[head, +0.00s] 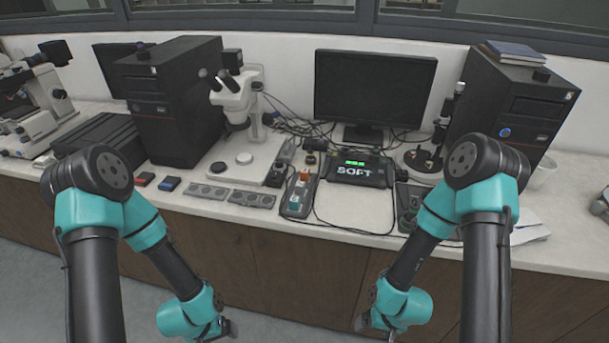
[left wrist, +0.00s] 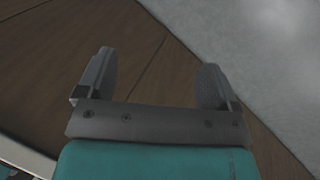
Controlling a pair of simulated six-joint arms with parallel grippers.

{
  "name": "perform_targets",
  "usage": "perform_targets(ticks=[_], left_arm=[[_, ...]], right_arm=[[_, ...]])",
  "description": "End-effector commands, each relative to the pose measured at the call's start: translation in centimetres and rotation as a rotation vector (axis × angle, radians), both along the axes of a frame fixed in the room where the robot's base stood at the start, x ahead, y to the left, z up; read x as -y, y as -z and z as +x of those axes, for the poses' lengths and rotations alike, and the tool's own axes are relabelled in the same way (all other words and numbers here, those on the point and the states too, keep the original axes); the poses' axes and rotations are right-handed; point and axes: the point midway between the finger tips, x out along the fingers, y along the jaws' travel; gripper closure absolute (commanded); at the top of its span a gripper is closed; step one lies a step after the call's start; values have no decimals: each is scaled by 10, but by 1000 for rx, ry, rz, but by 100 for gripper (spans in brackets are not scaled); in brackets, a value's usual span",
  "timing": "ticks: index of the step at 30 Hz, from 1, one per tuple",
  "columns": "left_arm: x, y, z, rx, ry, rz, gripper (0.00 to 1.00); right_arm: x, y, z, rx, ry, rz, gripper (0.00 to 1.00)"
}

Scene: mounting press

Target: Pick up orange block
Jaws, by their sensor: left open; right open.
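A small orange block-like piece (head: 304,176) shows on a narrow grey device (head: 297,196) near the middle of the bench; whether it is loose or part of the device is too small to tell. A small red piece (head: 145,178) lies further left beside a blue one (head: 168,183). My right gripper (head: 361,323) hangs low in front of the bench, open and away from these pieces. My left gripper (head: 226,328) also hangs low in front of the bench. In the left wrist view its fingers (left wrist: 155,80) are apart with nothing between them.
The bench (head: 345,226) has a clear front edge. Behind stand a microscope (head: 236,98), a monitor (head: 372,88), black computer towers (head: 180,125) and a black box with a green display (head: 357,172). Loose cables run across the bench. Grey plates (head: 228,195) lie left of the grey device.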

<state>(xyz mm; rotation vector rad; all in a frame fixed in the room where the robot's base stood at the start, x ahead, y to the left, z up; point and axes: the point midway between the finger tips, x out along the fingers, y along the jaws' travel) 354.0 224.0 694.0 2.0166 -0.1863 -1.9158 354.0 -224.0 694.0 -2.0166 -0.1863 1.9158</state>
Motion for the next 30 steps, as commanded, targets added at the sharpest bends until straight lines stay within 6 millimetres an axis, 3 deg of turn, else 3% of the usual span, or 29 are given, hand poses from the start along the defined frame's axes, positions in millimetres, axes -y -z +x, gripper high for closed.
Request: perform_targets(ticks=[5,12,20,26,30], left_arm=[[0,0,0,0,0,0,15],[0,0,0,0,0,0,36],[-1,0,3,1,5,1,36],[-16,-2,32,11,69,9,36],[-38,-11,72,21,170,8,36]], right_arm=[[0,0,0,0,0,0,10],[0,0,0,0,0,0,10],[0,0,0,0,0,0,10],[0,0,0,0,0,0,10],[0,0,0,0,0,0,10]])
